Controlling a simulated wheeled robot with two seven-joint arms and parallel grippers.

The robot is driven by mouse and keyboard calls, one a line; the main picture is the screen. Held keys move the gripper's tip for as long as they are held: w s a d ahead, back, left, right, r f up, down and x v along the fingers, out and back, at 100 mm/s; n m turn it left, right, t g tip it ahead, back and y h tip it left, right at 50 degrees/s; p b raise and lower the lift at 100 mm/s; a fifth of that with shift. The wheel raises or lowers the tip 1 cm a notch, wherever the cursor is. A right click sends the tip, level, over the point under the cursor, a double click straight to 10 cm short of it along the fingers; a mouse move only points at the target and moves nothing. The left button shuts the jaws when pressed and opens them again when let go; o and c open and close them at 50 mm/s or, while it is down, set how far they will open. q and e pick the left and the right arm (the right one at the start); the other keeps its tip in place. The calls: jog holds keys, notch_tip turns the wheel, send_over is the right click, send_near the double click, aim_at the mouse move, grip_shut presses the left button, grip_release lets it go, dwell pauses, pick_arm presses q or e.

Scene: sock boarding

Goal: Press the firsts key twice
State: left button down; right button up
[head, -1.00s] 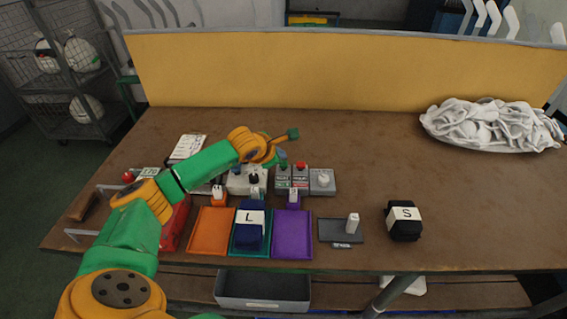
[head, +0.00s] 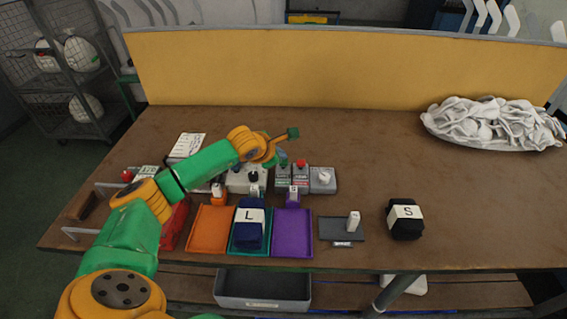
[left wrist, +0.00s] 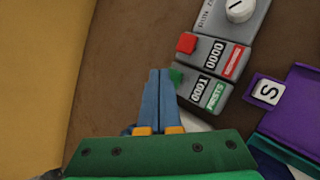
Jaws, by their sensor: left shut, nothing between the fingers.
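The firsts counter (left wrist: 205,90) is a small grey box with a green FIRSTS label, a display of zeros and a one, and a green key (left wrist: 176,76). In the head view the counter (head: 283,178) stands in the row behind the trays, left of the counter with the red key. My left gripper (left wrist: 160,73) is shut and empty, its blue fingertips close beside the green key; I cannot tell whether they touch. In the head view my left gripper (head: 282,157) is over the back of the firsts counter and partly hides its key. My right gripper is not in view.
The red-key counter (left wrist: 215,55) and a grey box with a white knob (head: 323,178) adjoin it. Orange (head: 208,230), teal and purple (head: 292,235) trays lie in front. A dark bundle marked L (head: 249,228) lies in the teal tray; another marked S (head: 405,220) lies right.

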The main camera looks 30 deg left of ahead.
pick_arm(q)
jog(key=shift+f+b, duration=0.75)
jog(key=shift+f, duration=0.05)
dwell(0.9)
jog(key=shift+r, duration=0.15)
jog(key=shift+r+p, duration=0.7)
jog(key=shift+r, duration=0.25)
notch_tip(320, 180, up, 5)
jog(key=p, duration=0.3)
jog(key=shift+r, duration=0.1)
dwell(0.6)
